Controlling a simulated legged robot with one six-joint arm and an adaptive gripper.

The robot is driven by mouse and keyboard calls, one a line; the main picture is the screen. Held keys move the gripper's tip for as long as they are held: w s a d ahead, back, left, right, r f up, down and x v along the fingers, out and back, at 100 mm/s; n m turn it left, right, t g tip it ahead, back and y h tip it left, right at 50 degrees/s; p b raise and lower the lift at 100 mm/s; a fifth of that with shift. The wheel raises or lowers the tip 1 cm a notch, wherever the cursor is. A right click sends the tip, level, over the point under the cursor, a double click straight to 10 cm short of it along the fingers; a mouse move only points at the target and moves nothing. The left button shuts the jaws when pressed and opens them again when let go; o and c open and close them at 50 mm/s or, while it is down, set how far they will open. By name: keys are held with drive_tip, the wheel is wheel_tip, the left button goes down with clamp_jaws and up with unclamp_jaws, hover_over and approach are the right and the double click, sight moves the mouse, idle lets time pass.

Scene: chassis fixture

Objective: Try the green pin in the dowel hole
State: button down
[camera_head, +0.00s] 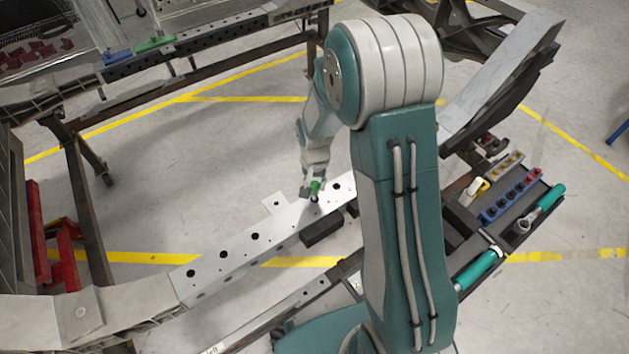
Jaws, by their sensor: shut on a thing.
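The green pin (315,187) shows as a small green piece with a dark lower end, at the tip of my gripper (314,182). My gripper is small in the view and is shut on the pin. The pin looks about upright, at the top face of the pale chassis rail (270,232). Several dark round holes run along the rail, one of them (254,237) to the left of the pin. I cannot tell whether the pin's lower end is in a hole, touching the rail or just above it.
My arm covers the rail's right part. At right, a dark tray holds a blue socket holder (510,195) and green-handled tools (476,270). A black block (322,229) sits beside the rail. A second frame with a green piece (155,44) stands at back left.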

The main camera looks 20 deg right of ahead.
drive_tip(key=shift+f, duration=0.45)
drive_tip(key=shift+c, duration=1.3)
unclamp_jaws()
drive_tip(key=shift+r, duration=4.5)
